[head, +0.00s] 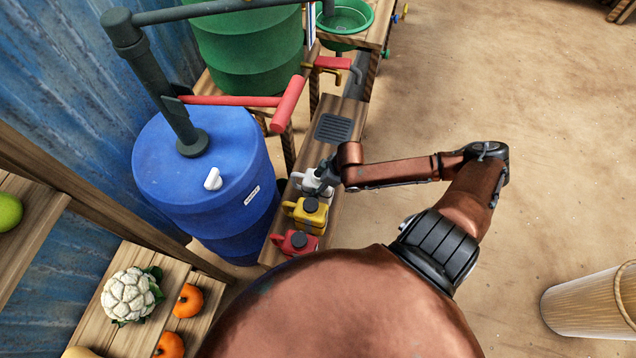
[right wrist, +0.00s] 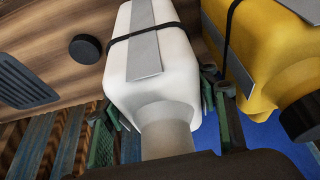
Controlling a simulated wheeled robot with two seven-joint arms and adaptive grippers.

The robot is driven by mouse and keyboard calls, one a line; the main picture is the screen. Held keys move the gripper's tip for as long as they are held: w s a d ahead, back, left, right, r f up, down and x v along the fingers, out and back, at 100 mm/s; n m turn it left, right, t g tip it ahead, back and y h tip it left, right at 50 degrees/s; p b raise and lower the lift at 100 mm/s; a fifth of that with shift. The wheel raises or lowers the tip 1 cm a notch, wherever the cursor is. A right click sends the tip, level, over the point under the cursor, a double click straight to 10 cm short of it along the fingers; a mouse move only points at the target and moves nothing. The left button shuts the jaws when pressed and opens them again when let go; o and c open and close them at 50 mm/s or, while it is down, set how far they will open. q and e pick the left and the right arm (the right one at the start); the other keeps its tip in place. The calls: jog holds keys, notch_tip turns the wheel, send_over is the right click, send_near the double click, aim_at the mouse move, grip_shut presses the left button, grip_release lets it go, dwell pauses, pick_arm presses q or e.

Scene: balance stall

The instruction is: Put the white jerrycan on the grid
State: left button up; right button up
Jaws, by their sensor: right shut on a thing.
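The white jerrycan (head: 312,182) is on the narrow wooden bench, just past the yellow jerrycan (head: 311,214). My right gripper (head: 324,180) is at it and partly hides it. In the right wrist view the white jerrycan (right wrist: 160,70) has a grey strip and a black band. The fingers of my right gripper (right wrist: 165,130) are on both sides of its neck end, shut on it. I cannot tell whether its base touches the bench. The grid (head: 335,128), a dark slatted plate, lies bare on the bench beyond; it also shows in the right wrist view (right wrist: 22,82). My left gripper is out of view.
A red jerrycan (head: 296,243) stands at the bench's near end. A blue barrel (head: 200,180) is left of the bench. A red-handled pipe (head: 288,104) reaches out above, left of the grid. A black disc (right wrist: 85,49) is on the wood between jerrycan and grid.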

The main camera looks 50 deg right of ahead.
jog(key=o, duration=1.3)
